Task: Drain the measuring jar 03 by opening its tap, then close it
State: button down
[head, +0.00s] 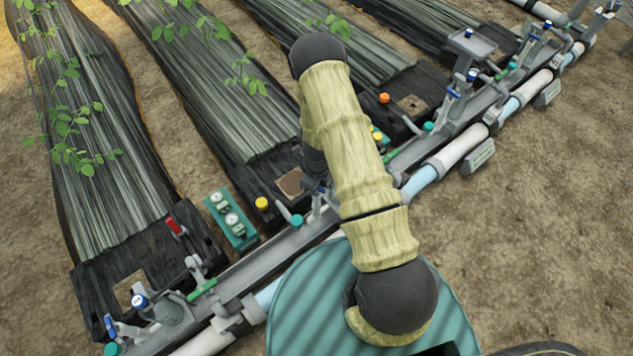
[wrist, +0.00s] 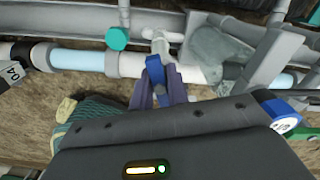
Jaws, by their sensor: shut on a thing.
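In the wrist view my gripper (wrist: 158,88) is shut on a blue tap handle (wrist: 154,68). The handle sits below a pale grey valve stem (wrist: 158,42) in front of the white pipe. I cannot read a 03 mark in either view, so I cannot tell from a label which jar this tap serves. In the head view my arm covers the middle of the skid and hides the fingertips. Liquid inside the jar cannot be made out.
A 04 tag (wrist: 14,72) hangs by the pipe at left in the wrist view. A teal cap (wrist: 117,38) and a blue round knob (wrist: 284,116) are close by.

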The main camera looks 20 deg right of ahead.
jog(key=m, duration=0.1)
jog(key=m+p, duration=0.1)
jog(key=m, duration=0.1)
jog(key=shift+r, duration=0.25)
jog(key=shift+f+m+p, duration=0.25)
jog(key=shift+m+p, duration=0.25)
jog(key=shift+m, duration=0.7)
jog(key=c, duration=1.3)
grip_release()
notch_tip(320, 180, up, 10)
jog(key=p, duration=1)
jog(key=shift+r, duration=0.1)
